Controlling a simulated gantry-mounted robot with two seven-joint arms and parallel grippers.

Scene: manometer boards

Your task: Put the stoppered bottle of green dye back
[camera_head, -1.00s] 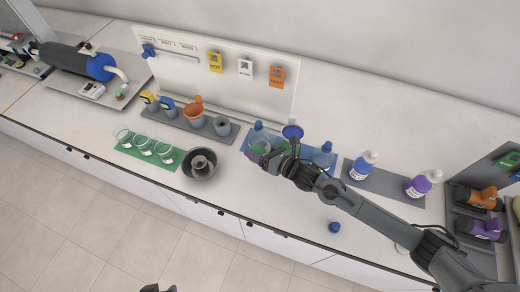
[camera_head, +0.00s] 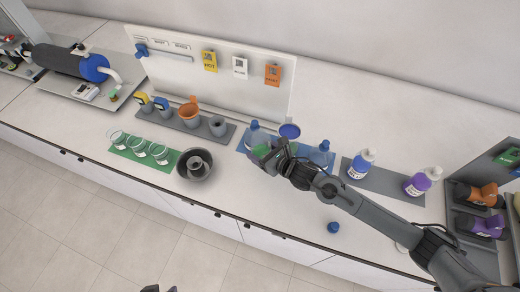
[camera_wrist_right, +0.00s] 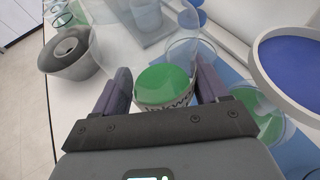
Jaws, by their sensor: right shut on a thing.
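My right gripper (camera_wrist_right: 160,95) is shut on a clear bottle with green dye (camera_wrist_right: 165,84), which has a dark-lettered label, in the right wrist view. Its clear upper part is hard to make out, so I cannot tell how the stopper sits. In the head view my right gripper (camera_head: 262,152) is over the front left of the blue mat (camera_head: 331,165) and mostly hides the bottle. I cannot tell whether the bottle touches the mat. Dark tips, apparently my left gripper (camera_head: 161,288), show at the bottom edge; their opening is unclear.
Blue-topped bottles (camera_head: 322,149) and a round blue disc (camera_head: 289,131) stand close around the gripper. Another clear vessel with green (camera_wrist_right: 265,108) is right of the held bottle. A dark grey bowl (camera_head: 195,176) is to the left. A loose blue cap (camera_head: 333,227) lies in front.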

